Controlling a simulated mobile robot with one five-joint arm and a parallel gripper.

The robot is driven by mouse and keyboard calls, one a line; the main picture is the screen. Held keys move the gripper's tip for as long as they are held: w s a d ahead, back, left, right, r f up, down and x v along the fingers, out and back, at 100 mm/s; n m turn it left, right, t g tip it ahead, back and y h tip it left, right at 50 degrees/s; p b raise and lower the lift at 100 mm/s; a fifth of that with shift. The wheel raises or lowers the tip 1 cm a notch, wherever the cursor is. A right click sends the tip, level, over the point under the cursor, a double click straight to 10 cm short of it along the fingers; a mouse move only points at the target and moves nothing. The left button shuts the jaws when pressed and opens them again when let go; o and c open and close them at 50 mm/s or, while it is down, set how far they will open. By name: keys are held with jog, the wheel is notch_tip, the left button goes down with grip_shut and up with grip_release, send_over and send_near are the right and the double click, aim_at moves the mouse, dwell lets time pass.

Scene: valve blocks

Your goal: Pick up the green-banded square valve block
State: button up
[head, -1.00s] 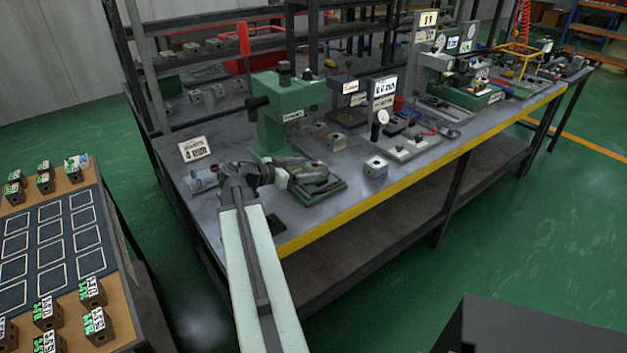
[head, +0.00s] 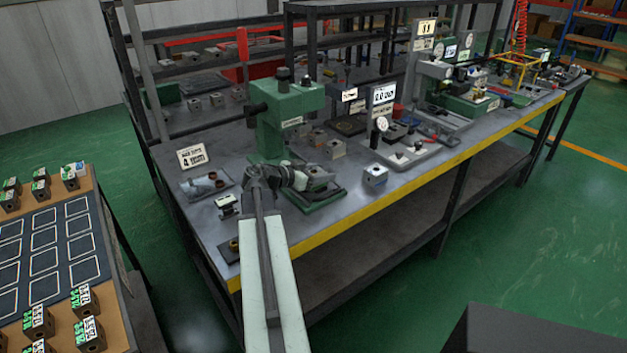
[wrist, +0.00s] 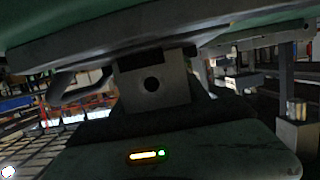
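Square blocks with green bands and white labels sit on the left table; one near block (head: 90,332) and another (head: 38,322) are at its front edge. I cannot tell which one the task names. My gripper (head: 292,180) is over the workbench, in front of the green press, far from those blocks. In the wrist view, a grey block with a round dark hole (wrist: 152,86) is in the middle, and no green band shows on it. My fingertips are not clear in either view, so I cannot tell whether they are open or shut.
The green press (head: 285,115) stands behind my gripper. A small pale block (head: 375,176) stands right of it on the workbench (head: 345,205). A sign (head: 193,157) and a tray of round parts (head: 207,185) are to the left. Open green floor separates the tables.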

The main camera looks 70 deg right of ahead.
grip_shut()
notch_tip(320, 180, up, 16)
jog(key=p, duration=1.5)
jog(key=shift+f+p, duration=0.15)
jog(key=shift+p, duration=0.2)
